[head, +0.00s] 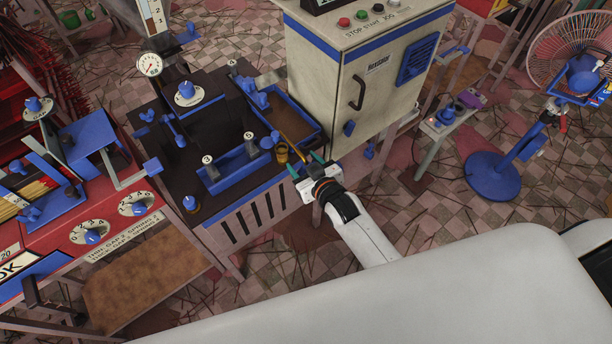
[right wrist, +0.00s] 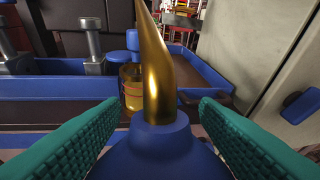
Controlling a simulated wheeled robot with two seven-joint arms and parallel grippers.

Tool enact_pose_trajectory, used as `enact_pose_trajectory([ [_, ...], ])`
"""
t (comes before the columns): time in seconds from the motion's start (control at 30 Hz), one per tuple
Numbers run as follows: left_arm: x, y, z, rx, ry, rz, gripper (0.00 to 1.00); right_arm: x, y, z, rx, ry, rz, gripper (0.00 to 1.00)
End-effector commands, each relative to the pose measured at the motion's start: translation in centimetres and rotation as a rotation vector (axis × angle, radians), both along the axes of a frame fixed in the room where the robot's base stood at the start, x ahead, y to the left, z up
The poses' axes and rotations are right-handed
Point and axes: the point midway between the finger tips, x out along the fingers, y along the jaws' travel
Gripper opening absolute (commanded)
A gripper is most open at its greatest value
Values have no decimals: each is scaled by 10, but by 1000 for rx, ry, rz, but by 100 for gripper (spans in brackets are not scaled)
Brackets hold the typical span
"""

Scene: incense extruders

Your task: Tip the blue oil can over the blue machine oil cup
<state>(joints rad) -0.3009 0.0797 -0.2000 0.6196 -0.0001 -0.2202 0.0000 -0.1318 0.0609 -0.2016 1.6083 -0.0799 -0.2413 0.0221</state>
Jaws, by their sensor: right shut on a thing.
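My right gripper (head: 307,168) is at the front right corner of the dark and blue machine (head: 222,120). In the right wrist view its green fingers lie on both sides of the blue oil can (right wrist: 175,150), and it is shut on the can. The can's brass spout (right wrist: 160,75) rises in front of the camera. The machine oil cup (right wrist: 132,88), amber with a blue cap, stands just beyond and left of the spout; whether they touch is unclear. In the head view the can is mostly hidden by the gripper. My left gripper is not in view.
A cream cabinet (head: 350,60) with buttons stands right behind the gripper. A blue-edged tray (head: 290,120) lies on the machine beyond the cup. A red machine (head: 120,225) is at left. A fan (head: 493,175) stands at right on open tiled floor.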

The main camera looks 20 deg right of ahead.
Motion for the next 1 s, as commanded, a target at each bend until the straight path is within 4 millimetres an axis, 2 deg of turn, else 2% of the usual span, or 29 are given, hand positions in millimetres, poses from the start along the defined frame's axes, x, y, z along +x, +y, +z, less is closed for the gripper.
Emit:
enact_pose_trajectory([
  [0.03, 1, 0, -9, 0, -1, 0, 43, 0, 0, -2, 9, -20, 1, 24],
  [0.27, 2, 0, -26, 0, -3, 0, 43, 4, 3, 3, 41, -83, 2, 24],
  [0.5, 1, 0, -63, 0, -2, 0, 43, 13, 7, 7, 94, -192, 1, 24],
  [0.7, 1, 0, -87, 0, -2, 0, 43, 20, 10, 14, 134, -271, 1, 24],
  [1.0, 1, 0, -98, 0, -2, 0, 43, 23, 12, 22, 159, -321, 1, 24],
])
